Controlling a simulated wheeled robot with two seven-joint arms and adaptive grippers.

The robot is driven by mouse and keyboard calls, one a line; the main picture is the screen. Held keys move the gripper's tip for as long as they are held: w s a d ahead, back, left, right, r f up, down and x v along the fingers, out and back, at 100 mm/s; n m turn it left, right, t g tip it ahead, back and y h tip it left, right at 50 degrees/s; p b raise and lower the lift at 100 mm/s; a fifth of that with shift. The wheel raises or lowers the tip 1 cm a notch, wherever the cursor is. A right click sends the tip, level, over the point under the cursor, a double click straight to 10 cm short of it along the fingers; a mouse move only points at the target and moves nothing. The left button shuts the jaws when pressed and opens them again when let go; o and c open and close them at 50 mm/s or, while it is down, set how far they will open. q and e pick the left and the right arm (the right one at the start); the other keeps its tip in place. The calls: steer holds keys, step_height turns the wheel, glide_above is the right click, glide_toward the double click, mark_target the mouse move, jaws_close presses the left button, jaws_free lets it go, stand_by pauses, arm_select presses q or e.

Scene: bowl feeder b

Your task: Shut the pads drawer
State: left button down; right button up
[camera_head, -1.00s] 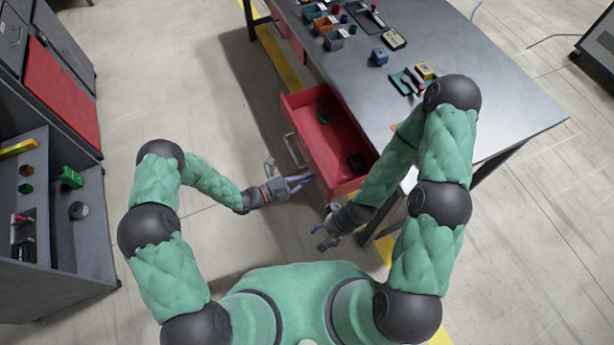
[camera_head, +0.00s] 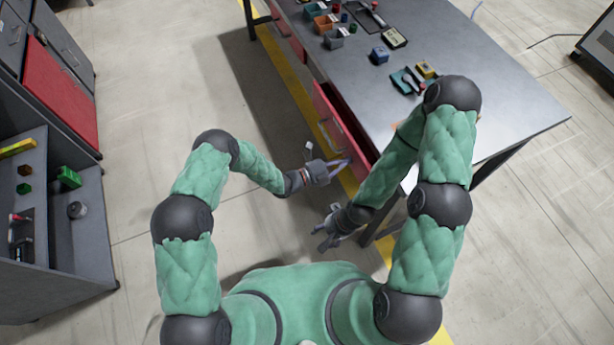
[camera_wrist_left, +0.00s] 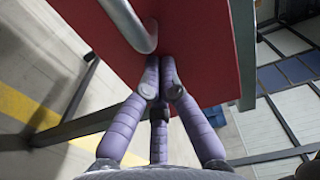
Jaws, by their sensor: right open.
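The red pads drawer (camera_head: 343,124) is under the near side of the grey workbench and stands out from it by only a small amount. Its inside hardly shows. My left gripper (camera_head: 345,163) is at the drawer's front, near its close end. In the left wrist view, its purple fingers (camera_wrist_left: 160,82) are together, with the tips at the red drawer front (camera_wrist_left: 195,50), beside the metal handle (camera_wrist_left: 128,22). They appear to touch the front and hold nothing. My right gripper (camera_head: 324,236) is open and empty, low beside the near bench leg.
A grey shelf unit (camera_head: 75,235) stands at the left. The floor between is clear.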

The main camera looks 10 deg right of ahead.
arm_select(q)
steer(key=b+x, duration=0.1)
steer(key=x, duration=0.5)
steer(key=shift+r, duration=0.15)
steer(key=shift+s+a, duration=0.1)
steer(key=shift+a, duration=0.45)
steer(key=p+v, duration=0.3)
steer(key=v, duration=1)
steer(key=shift+s+f, duration=0.15)
steer(key=shift+f, duration=0.05)
